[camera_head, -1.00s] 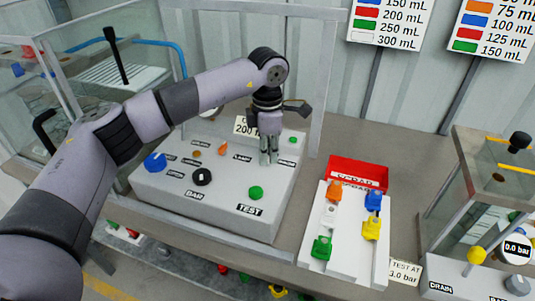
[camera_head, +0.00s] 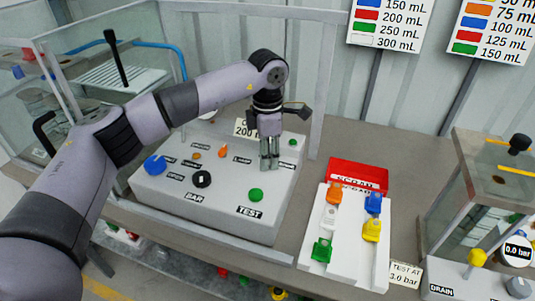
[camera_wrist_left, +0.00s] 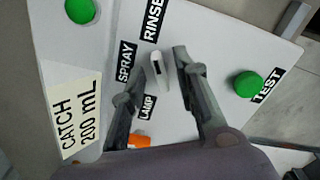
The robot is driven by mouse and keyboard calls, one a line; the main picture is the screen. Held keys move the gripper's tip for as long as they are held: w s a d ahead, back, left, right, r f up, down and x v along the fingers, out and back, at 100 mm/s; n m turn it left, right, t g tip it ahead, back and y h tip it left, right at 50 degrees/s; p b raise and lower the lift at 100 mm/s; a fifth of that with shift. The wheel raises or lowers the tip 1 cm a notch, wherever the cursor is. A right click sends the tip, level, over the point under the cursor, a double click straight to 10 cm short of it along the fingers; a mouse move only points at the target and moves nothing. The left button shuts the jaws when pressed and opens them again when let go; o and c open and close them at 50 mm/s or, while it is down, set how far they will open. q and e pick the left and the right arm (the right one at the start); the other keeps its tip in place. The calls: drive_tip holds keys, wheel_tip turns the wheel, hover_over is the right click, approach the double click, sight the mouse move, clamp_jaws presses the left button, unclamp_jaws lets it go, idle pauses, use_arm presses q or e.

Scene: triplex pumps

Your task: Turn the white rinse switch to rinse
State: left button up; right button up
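The white rinse switch (camera_wrist_left: 157,65) shows in the left wrist view as a small pale lever with a dark mark on its upper end. It stands on the grey panel (camera_wrist_left: 210,50) between the SPRAY label (camera_wrist_left: 126,60), the RINSE label (camera_wrist_left: 153,20) and the LAMP label (camera_wrist_left: 147,108). My left gripper (camera_wrist_left: 158,68) is open, with one finger on each side of the switch; I cannot tell whether either touches it. In the head view my left gripper (camera_head: 269,166) points down over the panel's right part and hides the switch. My right gripper is not in view.
An orange knob (camera_wrist_left: 139,141) is close below. The panel also bears blue (camera_head: 154,164) and black (camera_head: 202,178) knobs. A frame post (camera_head: 323,90) stands behind right.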

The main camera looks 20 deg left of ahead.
use_arm(q)
wheel_tip(320, 180, up, 12)
idle(0.6)
